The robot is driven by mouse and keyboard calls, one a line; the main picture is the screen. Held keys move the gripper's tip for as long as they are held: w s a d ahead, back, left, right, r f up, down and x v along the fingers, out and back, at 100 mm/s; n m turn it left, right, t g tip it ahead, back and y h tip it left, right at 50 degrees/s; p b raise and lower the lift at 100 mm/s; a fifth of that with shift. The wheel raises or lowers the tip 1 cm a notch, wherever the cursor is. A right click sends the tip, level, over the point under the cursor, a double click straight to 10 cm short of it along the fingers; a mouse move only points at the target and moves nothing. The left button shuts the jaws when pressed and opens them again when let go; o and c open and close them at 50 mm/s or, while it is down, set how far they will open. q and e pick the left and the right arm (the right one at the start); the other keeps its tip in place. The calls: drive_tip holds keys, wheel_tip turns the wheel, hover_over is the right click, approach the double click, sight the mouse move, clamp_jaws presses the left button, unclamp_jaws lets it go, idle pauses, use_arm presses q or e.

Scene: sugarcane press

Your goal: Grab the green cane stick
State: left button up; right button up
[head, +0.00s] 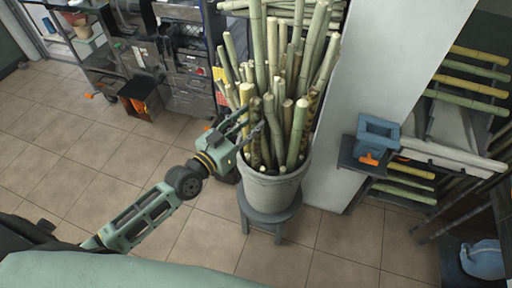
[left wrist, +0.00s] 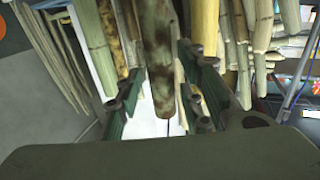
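Many cane sticks, green and yellow, stand in a grey pot. A green cane stick (head: 297,132) leans at the pot's front right. My left gripper (head: 250,124) is at the pot's left side, by the front canes. In the left wrist view its two fingers (left wrist: 163,98) are spread apart. A dark, mottled green-brown cane (left wrist: 158,55) shows between them, with its end visible. I cannot tell whether the fingers touch it. Paler canes stand on both sides of the fingers. My right gripper is not in view.
The pot (head: 272,187) rests on a grey stool (head: 268,217). A white wall panel (head: 372,75) stands to its right, with a blue device (head: 378,133) on a small shelf. Racks hold more canes at the right.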

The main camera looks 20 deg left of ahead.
use_arm(q)
drive_tip(key=shift+x, duration=1.65)
drive_tip(key=shift+r, duration=0.1)
drive_tip(key=shift+a, duration=0.1)
clamp_jaws()
drive_tip(key=shift+r, duration=0.1)
